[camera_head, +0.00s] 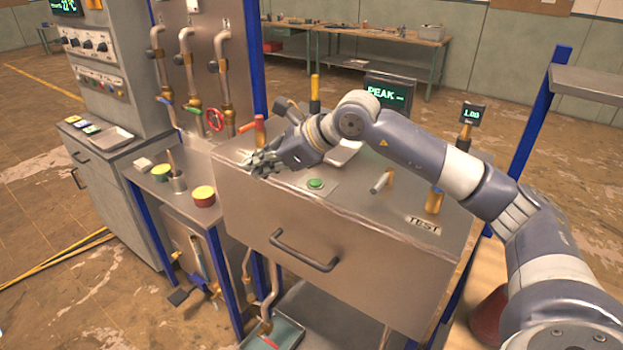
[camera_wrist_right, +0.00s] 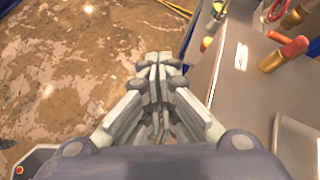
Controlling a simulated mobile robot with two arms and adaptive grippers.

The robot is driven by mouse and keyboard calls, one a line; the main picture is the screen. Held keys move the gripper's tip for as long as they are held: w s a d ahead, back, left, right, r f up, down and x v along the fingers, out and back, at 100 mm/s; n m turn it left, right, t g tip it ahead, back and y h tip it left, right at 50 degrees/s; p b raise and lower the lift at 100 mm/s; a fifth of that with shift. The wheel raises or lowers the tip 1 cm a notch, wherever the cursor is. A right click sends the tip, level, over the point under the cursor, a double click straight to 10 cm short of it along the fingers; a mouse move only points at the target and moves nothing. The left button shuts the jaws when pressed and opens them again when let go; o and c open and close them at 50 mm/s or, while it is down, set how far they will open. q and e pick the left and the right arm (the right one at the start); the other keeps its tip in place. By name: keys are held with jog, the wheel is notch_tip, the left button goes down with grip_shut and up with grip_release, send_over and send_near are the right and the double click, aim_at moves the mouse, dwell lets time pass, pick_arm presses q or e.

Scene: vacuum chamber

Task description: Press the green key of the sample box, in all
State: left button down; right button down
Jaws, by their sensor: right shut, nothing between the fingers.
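The sample box (camera_head: 300,225) is a large metal box with a front handle and a "TEST" label on its top. The green key (camera_head: 315,184) is a round button on a small plate on the top, near the front edge. My right gripper (camera_head: 255,168) is shut and empty over the left part of the box top, to the left of the key. In the right wrist view its fingers (camera_wrist_right: 157,65) are together, beside the edge of the metal top. The key cannot be made out in that view. My left gripper is not in view.
A red-handled valve (camera_head: 257,130) and a lever (camera_head: 381,182) stand on the box top. A "PEAK" display (camera_head: 390,92) is behind. A side table with a red and yellow button (camera_head: 204,196) adjoins on the left.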

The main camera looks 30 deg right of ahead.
jog(key=d+r+h, duration=0.4)
jog(key=d+h, duration=0.1)
jog(key=d, duration=0.7)
jog(key=shift+d+t+h, duration=0.3)
jog(key=shift+d, duration=0.1)
jog(key=b, duration=0.5)
send_over(313, 184)
notch_tip(313, 184, down, 8)
jog(key=shift+r, duration=0.1)
jog(key=shift+w+f+b, duration=0.1)
jog(key=shift+f+b, duration=0.35)
jog(key=shift+f, duration=0.1)
jog(key=shift+f+b, duration=0.35)
jog(key=shift+b, duration=0.2)
